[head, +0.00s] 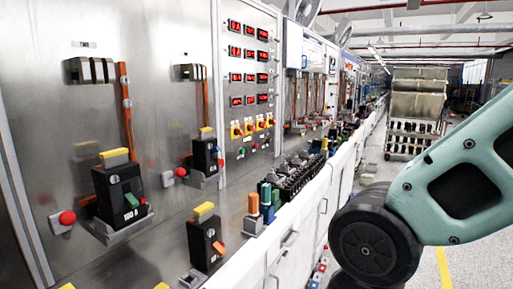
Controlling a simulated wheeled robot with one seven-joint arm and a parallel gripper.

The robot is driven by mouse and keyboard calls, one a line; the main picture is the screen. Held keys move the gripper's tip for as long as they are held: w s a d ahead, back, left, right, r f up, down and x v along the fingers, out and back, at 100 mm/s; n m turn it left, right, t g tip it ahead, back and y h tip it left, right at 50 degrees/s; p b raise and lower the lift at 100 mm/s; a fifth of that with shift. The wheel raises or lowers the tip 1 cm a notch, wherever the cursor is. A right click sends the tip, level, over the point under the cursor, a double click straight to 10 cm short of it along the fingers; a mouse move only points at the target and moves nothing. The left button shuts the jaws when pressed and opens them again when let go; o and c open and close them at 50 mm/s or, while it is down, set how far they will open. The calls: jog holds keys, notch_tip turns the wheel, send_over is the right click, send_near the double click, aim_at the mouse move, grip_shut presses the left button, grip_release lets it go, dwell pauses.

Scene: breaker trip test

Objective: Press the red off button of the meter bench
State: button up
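The meter bench panel (236,15) stands left of centre in the head view, with rows of red digital displays (235,52). Below them is a row of yellow-and-red rotary switches (237,132). Small buttons, some green and some reddish, sit under the switches; they are too small to tell which one is the red off button. Larger red mushroom buttons (68,217) and (181,172) sit on the steel panel at the left, beside the breakers. My gripper is outside the view; only a teal and black part of my arm shows at the right.
Black breakers with yellow tops (118,195) stick out from the steel panel (60,130). Orange, green and blue parts (253,203) stand on the white bench ledge. A wheeled rack (416,110) stands in the aisle at the back right.

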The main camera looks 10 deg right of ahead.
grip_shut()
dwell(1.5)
